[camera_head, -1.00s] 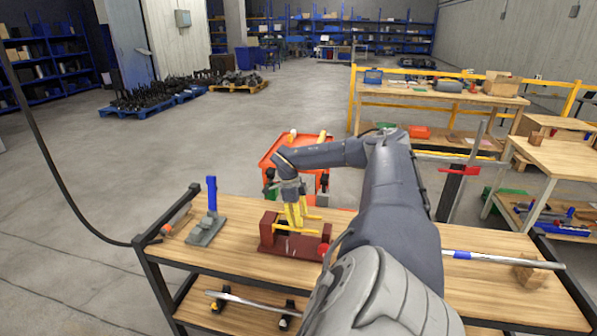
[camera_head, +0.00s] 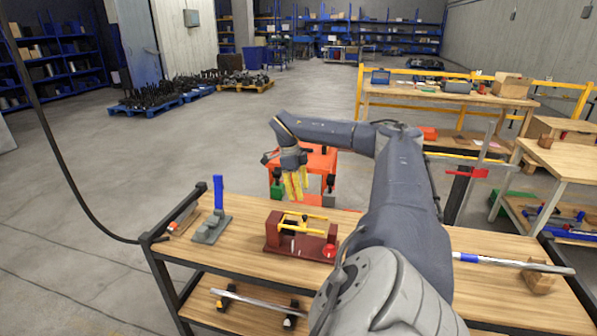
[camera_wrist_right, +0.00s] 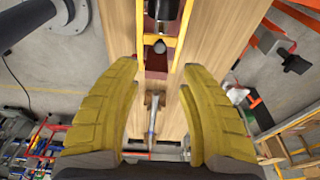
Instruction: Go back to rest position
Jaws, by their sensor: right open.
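My right gripper (camera_head: 293,184) hangs with its yellow fingers pointing down, above and behind the red screw jack fixture (camera_head: 290,240) on the wooden workbench (camera_head: 240,245). In the right wrist view the two yellow fingers (camera_wrist_right: 165,115) are spread apart with nothing between them. The fixture with its yellow bars (camera_wrist_right: 163,30) shows beyond the fingertips, apart from them. My left gripper is in neither view.
A grey base with a blue handle (camera_head: 214,215) stands at the bench's left. A metal rod on a wooden block (camera_head: 540,280) lies at the right. An orange cart (camera_head: 322,160) stands behind the bench. Another wooden table (camera_head: 440,97) is farther back.

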